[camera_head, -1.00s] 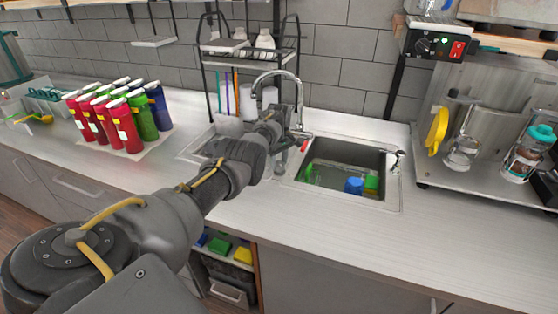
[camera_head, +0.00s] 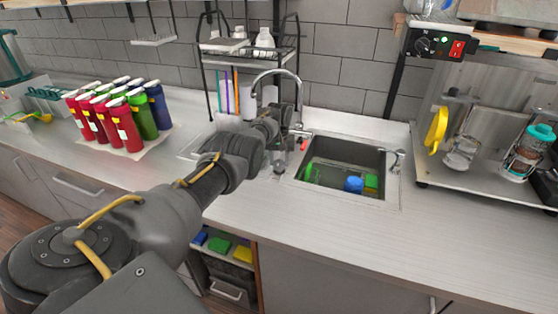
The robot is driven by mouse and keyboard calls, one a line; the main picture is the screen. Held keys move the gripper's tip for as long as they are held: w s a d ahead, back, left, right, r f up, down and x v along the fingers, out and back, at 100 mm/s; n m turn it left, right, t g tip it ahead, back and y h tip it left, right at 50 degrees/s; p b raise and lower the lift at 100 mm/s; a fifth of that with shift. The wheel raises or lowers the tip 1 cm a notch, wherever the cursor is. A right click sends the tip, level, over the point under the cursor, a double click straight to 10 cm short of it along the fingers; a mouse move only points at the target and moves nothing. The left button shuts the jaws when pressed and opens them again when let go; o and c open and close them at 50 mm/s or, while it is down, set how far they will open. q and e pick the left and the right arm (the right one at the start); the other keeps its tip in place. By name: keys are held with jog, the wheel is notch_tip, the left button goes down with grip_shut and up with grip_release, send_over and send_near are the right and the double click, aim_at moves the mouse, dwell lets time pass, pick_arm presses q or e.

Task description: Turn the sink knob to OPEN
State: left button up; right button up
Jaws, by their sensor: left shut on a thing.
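The curved chrome faucet (camera_head: 277,73) stands behind the sink (camera_head: 345,168). A small red-marked part (camera_head: 303,144), perhaps the sink knob, shows near the faucet's base at the sink's back left corner. My left arm reaches in from the left, and its gripper (camera_head: 284,152) is down beside this part, left of the basin. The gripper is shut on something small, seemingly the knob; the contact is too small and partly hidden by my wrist. Whether the knob stands at OPEN cannot be read. My right gripper is not in view.
Blue (camera_head: 354,184) and green (camera_head: 371,182) items lie in the sink. A chrome fitting (camera_head: 396,159) stands at its right edge. A black rack (camera_head: 250,48) rises behind the faucet. Red, green and blue bottles (camera_head: 122,125) stand left. The counter (camera_head: 330,232) in front is clear.

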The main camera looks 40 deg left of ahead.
aim_at(279, 162)
pick_arm(q)
jog(key=shift+m, duration=0.5)
jog(key=o, duration=1)
jog(key=shift+r, duration=0.3)
notch_tip(279, 162, up, 2)
jog(key=shift+w+r+p, duration=0.1)
jog(key=shift+r+p, duration=0.15)
jog(key=shift+p, duration=0.45)
notch_tip(279, 162, up, 8)
jog(key=shift+f+b, duration=0.1)
jog(key=shift+b, duration=0.75)
